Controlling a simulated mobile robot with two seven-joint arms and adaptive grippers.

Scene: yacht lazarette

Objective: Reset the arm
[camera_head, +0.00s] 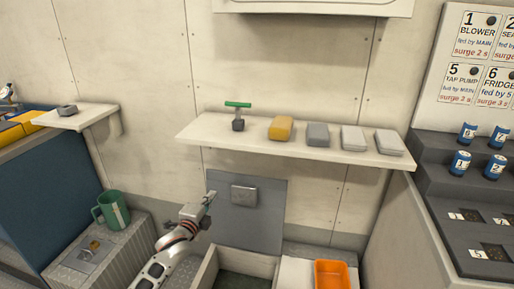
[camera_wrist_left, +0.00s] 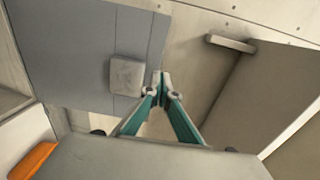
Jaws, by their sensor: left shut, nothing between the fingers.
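My left arm (camera_head: 172,248) comes up from the bottom of the head view. Its gripper (camera_head: 209,197) is in front of the grey wall panel, just left of the square metal plate on it. In the left wrist view the gripper's two teal fingers (camera_wrist_left: 159,80) meet at their tips, with nothing between them. The square plate (camera_head: 244,195) is on the grey panel (camera_head: 265,228); it also shows beside the fingertips in the wrist view (camera_wrist_left: 127,76). I cannot tell how far the tips are from it. My right gripper is not in view.
A wall shelf (camera_head: 222,131) above holds a green-handled tool (camera_head: 238,117), a yellow block (camera_head: 281,128) and several grey blocks. A green mug (camera_head: 113,210) stands at left. An orange bin (camera_head: 331,275) is at lower right. Blue cans stand on dark steps (camera_head: 440,180) at right.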

